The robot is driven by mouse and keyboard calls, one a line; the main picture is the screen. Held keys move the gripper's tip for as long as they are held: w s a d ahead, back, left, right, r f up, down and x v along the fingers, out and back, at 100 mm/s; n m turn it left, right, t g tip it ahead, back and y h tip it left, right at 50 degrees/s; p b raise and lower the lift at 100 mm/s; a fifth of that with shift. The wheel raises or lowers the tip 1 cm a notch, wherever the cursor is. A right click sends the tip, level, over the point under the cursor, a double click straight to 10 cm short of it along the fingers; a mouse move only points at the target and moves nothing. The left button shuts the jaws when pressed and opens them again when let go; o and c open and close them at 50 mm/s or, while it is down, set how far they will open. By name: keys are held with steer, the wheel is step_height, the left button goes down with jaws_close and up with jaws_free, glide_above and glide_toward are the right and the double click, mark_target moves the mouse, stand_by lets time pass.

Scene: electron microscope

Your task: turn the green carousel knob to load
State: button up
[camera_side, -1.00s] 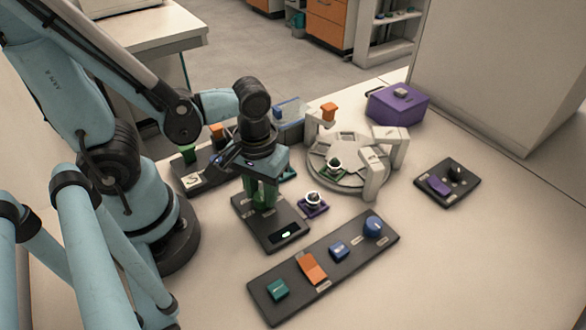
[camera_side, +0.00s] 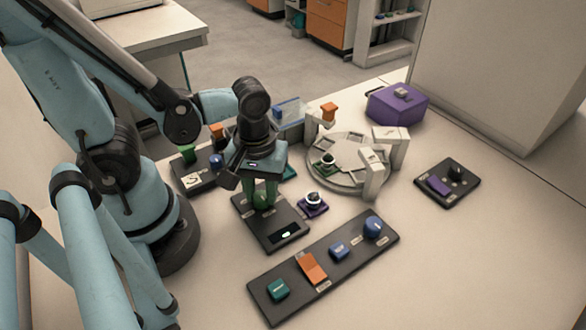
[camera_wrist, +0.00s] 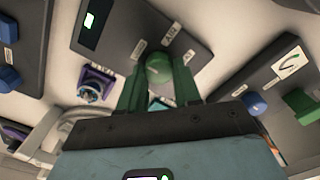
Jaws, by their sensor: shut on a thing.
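I cannot tell which label the knob points to.
The round white carousel (camera_side: 346,178) stands to the right, with a purple-based holder (camera_side: 313,204) between it and the panel. A long control strip (camera_side: 325,268) lies in front. A purple box (camera_side: 397,103) is at the back. The table is clear at the front right.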

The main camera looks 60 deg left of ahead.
mark_target(263, 192)
steer(key=o, duration=1.1)
steer(key=shift+c, duration=0.2)
steer(key=shift+r, duration=0.15)
step_height(263, 192, up, 12)
stand_by(0.4)
steer(key=w+a+m+t, duration=0.3)
steer(key=w+m+t, duration=0.4)
steer(key=w+m, duration=0.1)
steer(key=shift+w+a+m, duration=0.35)
steer(key=shift+w+m, duration=0.05)
steer(key=shift+m, duration=0.1)
